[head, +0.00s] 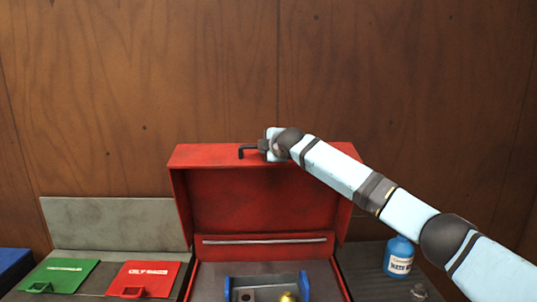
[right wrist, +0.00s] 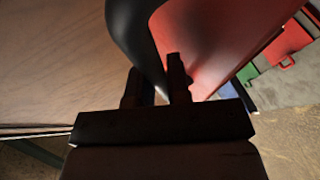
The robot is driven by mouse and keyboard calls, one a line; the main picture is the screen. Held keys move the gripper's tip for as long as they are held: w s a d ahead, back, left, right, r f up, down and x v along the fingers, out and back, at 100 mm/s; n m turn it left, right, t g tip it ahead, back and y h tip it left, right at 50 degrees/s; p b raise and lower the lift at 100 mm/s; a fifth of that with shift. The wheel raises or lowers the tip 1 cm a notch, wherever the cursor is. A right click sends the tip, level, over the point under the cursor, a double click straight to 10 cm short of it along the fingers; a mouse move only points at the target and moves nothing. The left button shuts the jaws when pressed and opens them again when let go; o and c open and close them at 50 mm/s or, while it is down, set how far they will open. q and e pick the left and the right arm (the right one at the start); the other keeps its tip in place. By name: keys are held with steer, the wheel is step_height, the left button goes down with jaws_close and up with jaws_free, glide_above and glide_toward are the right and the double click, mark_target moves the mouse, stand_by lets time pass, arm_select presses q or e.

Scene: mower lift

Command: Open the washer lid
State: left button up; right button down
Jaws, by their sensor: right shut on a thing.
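The red washer lid (head: 265,205) stands raised at the back of the red washer, its underside facing me. It also shows in the right wrist view (right wrist: 205,40). A black handle (head: 243,153) is at the lid's top edge. My right gripper (head: 262,145) is at this edge, shut on the handle. In the right wrist view the fingers (right wrist: 154,75) are around the dark curved handle (right wrist: 132,25); the exact contact is in shadow. My left gripper is not in view.
Inside the washer are a blue holder (head: 228,288) and a gold round part (head: 288,297). Left of it lie a green lid (head: 62,275) and a red flat lid (head: 146,278). A blue bottle (head: 399,258) stands at right. A wooden wall (head: 130,90) is behind.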

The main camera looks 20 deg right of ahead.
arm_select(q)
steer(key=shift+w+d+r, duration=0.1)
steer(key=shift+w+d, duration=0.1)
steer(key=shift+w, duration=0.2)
arm_select(e)
steer(key=shift+w+d+r, duration=0.15)
steer(key=shift+w+r, duration=0.05)
steer(key=shift+w, duration=0.35)
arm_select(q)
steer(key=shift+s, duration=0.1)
arm_select(e)
steer(key=c, duration=1.1)
jaws_free()
steer(key=shift+s+d+r, duration=0.1)
steer(key=shift+s+r, duration=0.05)
steer(key=shift+s, duration=0.25)
arm_select(q)
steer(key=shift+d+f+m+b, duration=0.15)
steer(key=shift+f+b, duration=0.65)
steer(key=shift+b, duration=0.25)
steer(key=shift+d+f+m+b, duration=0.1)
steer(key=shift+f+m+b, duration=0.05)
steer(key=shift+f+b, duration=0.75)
arm_select(e)
steer(key=v, duration=1.3)
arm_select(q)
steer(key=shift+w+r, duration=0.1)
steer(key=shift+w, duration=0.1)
arm_select(e)
steer(key=shift+w, duration=0.1)
